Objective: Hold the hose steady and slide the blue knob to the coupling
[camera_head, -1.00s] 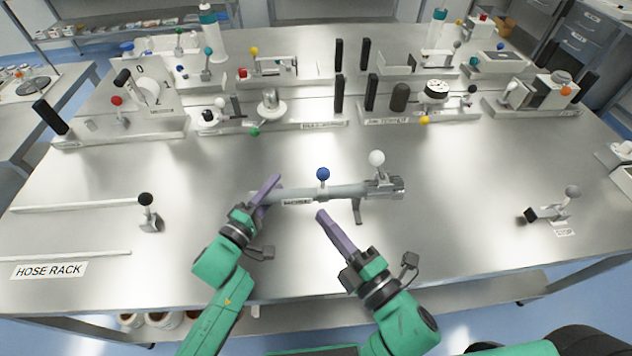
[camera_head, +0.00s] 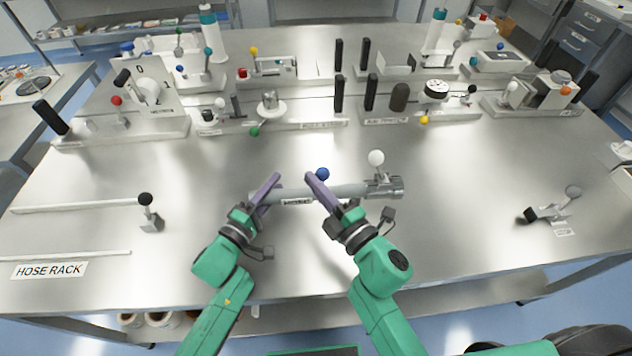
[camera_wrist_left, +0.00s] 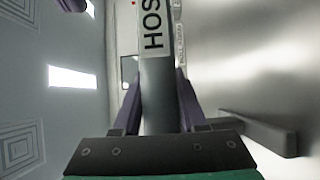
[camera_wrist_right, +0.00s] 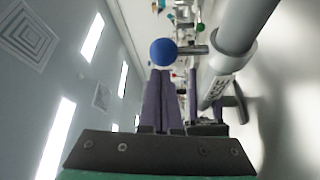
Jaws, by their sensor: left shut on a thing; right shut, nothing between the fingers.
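The grey hose (camera_head: 350,191) lies across the middle of the table with a metal coupling (camera_head: 396,187) at its right end. The blue knob (camera_head: 322,174) stands up from a collar on the hose. My left gripper (camera_head: 266,188) is shut on the hose near its left end; the left wrist view shows the hose (camera_wrist_left: 158,90) between the fingers. My right gripper (camera_head: 314,182) is shut and empty, its fingertips just left of the blue knob. In the right wrist view the knob (camera_wrist_right: 163,52) is just beyond the tips; I cannot tell whether they touch.
A white-knobbed lever (camera_head: 376,159) stands near the coupling. A black-knobbed lever (camera_head: 147,201) is at left and a grey-knobbed one (camera_head: 573,192) at right. Fixtures and black posts (camera_head: 371,92) line the back. The table is clear between the hose and the right lever.

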